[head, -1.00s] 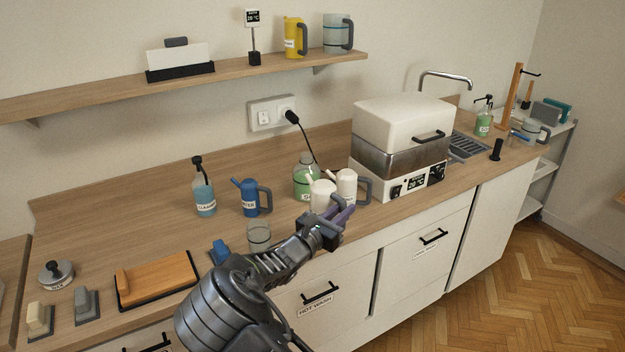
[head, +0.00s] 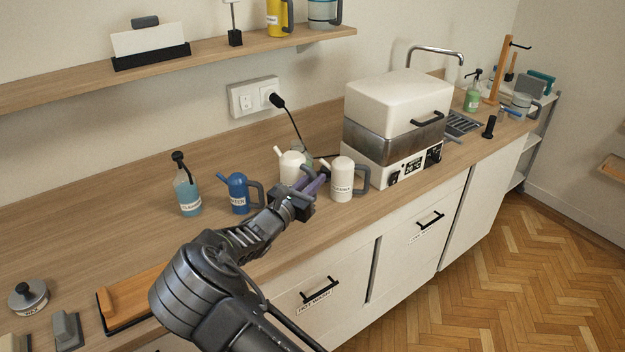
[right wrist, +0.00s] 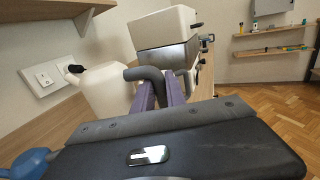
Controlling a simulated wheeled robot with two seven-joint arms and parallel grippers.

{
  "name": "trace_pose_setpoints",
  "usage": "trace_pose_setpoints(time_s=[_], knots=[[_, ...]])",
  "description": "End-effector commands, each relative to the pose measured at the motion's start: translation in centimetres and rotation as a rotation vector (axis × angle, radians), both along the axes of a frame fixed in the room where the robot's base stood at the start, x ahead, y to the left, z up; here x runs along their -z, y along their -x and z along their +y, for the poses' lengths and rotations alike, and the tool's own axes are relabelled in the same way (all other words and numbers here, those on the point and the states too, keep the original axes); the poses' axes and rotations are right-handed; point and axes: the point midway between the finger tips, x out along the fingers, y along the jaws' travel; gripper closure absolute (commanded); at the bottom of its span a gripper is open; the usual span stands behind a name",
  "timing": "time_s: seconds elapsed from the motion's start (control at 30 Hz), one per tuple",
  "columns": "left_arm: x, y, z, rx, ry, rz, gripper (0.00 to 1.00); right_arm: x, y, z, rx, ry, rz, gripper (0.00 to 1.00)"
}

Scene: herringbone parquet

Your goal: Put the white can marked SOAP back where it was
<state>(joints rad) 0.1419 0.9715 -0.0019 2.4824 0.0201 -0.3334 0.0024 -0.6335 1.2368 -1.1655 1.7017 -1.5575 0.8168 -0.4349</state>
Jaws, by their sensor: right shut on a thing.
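Two white cans with spouts stand out on the counter in the head view. My right gripper (head: 314,188) is shut on the dark handle of the left white can (head: 292,167). In the right wrist view this can (right wrist: 104,90) is at left, its handle (right wrist: 150,78) between my purple fingers. Its label is mostly hidden, so I cannot read SOAP on it; whether its base touches the counter is also hidden. The other white can (head: 342,180) stands just right of my gripper; its label is too small to read surely. My left gripper is not in view.
A blue can (head: 238,193) and a spray bottle (head: 187,190) stand to the left. The white-lidded bath (head: 396,120) stands right.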

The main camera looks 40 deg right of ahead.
Motion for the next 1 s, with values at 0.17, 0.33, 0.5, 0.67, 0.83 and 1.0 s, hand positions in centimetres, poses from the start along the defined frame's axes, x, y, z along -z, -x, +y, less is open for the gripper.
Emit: trace_pose_setpoints(time_s=[0.17, 0.33, 0.5, 0.67, 0.83, 1.0], knots=[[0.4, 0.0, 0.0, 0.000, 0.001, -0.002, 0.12, 0.5, 0.0, -0.1, 0.002, 0.003, -0.003, 1.00], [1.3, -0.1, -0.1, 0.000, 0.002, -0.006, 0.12, 1.7, 0.0, -0.1, 0.002, 0.003, -0.002, 1.00], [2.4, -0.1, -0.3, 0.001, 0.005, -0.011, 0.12, 3.4, 0.0, -0.1, 0.001, 0.004, -0.001, 1.00], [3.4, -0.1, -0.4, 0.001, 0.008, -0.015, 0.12, 5.1, 0.0, 0.0, 0.001, 0.002, -0.002, 1.00], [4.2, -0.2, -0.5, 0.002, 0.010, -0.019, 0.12, 6.6, 0.0, -0.1, 0.001, 0.002, -0.003, 1.00], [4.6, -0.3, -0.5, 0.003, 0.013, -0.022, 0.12, 7.5, 0.0, -0.1, 0.001, 0.003, -0.002, 1.00]])
